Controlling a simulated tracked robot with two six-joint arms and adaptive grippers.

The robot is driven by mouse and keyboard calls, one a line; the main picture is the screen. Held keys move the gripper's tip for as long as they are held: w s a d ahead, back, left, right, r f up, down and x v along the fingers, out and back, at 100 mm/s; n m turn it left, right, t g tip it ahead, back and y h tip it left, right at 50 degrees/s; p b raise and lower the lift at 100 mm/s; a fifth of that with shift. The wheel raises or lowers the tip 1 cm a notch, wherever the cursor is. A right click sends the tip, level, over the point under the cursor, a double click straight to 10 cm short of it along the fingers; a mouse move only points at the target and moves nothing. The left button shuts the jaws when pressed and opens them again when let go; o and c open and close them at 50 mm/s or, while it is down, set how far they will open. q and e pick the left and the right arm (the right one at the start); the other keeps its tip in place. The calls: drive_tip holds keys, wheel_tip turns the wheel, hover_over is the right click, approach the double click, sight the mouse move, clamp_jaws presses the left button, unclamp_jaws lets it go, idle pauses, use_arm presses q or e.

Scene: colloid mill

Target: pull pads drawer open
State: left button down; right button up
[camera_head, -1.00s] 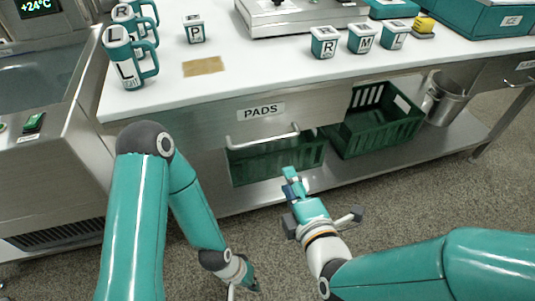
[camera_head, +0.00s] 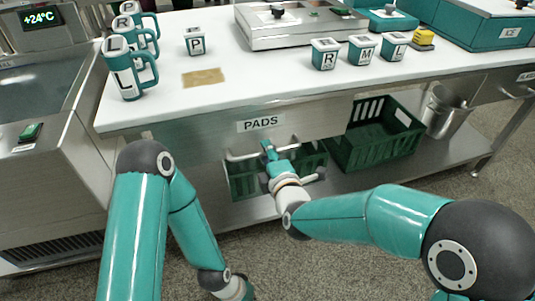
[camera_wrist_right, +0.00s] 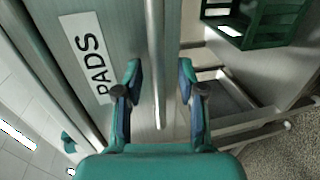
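The pads drawer (camera_head: 200,147) is under the white worktop, its front flush with the table and labelled PADS. Its bar handle (camera_head: 240,156) runs across the lower front. My right gripper (camera_head: 267,150) is at the right part of the handle. In the right wrist view the right gripper (camera_wrist_right: 158,85) is open, one finger on each side of the handle bar (camera_wrist_right: 154,50), with gaps visible on both sides. The PADS label (camera_wrist_right: 89,58) is left of the fingers. My left gripper (camera_head: 246,291) is mostly cut off by the bottom edge.
Green crates (camera_head: 375,140) stand on the lower shelf, one behind my right gripper. A metal bin (camera_head: 443,110) hangs at the right. Mugs (camera_head: 128,72), lettered cups (camera_head: 325,54) and a tan mat (camera_head: 203,77) are on the worktop. The floor before the table is clear.

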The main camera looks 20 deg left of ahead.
drive_tip(key=shift+w+a+f, duration=0.1)
drive_tip(key=shift+w+a, duration=0.2)
drive_tip(key=shift+w, duration=0.15)
clamp_jaws()
